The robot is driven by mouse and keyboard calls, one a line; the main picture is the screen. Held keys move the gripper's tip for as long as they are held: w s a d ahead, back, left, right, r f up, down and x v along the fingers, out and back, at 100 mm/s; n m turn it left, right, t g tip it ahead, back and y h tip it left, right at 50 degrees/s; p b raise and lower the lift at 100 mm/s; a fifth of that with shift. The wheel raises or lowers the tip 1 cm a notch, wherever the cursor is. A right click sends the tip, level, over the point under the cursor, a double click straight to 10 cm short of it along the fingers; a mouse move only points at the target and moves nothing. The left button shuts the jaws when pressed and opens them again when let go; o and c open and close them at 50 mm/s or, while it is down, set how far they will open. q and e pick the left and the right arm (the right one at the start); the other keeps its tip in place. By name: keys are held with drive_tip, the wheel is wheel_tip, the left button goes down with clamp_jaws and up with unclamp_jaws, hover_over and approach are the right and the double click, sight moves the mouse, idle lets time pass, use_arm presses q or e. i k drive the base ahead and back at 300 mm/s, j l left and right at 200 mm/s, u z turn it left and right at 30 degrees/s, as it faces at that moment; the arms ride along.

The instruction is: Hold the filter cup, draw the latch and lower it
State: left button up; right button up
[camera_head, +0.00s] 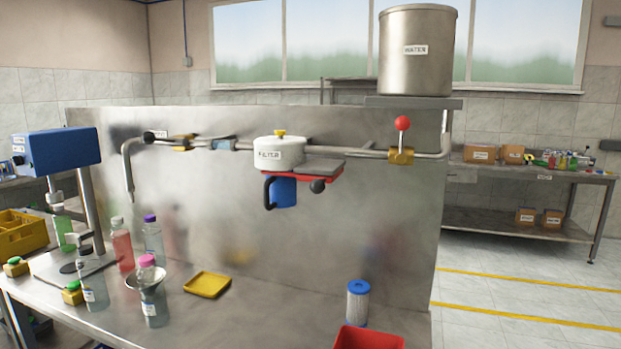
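The white filter head (279,153), labelled FILTER, sits in the pipe line on the steel back panel, with a yellow knob on top. The blue filter cup (283,192) hangs upright beneath it, with a black handle (268,191) on its left side. A red plate (300,174) lies just under the head, with a grey plate (319,166) at its right. A black ball knob (318,186) sits below that plate's right part; I cannot tell whether it belongs to the latch. Neither of my grippers is in view.
A red-ball valve (402,140) is on the pipe at the right, below the WATER tank (416,52). On the bench stand several bottles (122,245), a yellow tray (207,284), a blue-capped cartridge (357,302) and a red bin (368,338). Bench below the cup is clear.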

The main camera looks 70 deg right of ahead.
sight(317, 186)
drive_tip(key=i+z, duration=0.2)
drive_tip(key=z, duration=0.3)
drive_tip(key=i+z, duration=0.25)
drive_tip(key=z, duration=0.25)
drive_tip(key=i+z, duration=0.2)
drive_tip(key=z, duration=0.3)
drive_tip(key=i+j+z, duration=0.15)
drive_tip(key=z, duration=0.3)
